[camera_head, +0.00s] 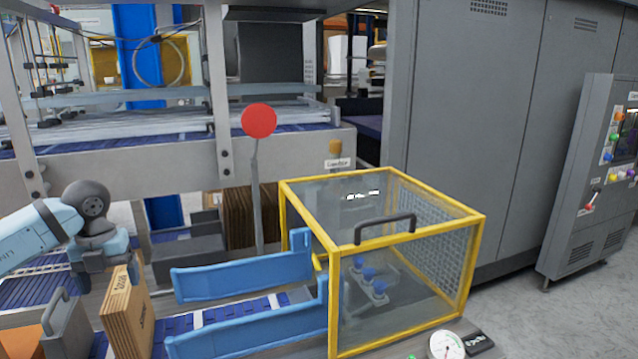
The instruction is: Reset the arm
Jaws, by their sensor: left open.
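My left arm comes in from the left edge, with its blue and dark grey wrist bent downward. My left gripper (108,272) is at the end of it, directly above and partly in front of a batch of flat brown cardboard (127,318) standing upright at the lower left. The jaws are open. The fingertips are small and partly hidden, so I cannot tell if they touch the cardboard. My right gripper is not in view.
A yellow-framed clear guard (400,265) with a dark handle stands right of centre. Blue guide rails (240,275) run left of it. A red round knob on a lever (259,120) rises behind. A grey control cabinet (590,180) is at right. Open floor (570,310) lies lower right.

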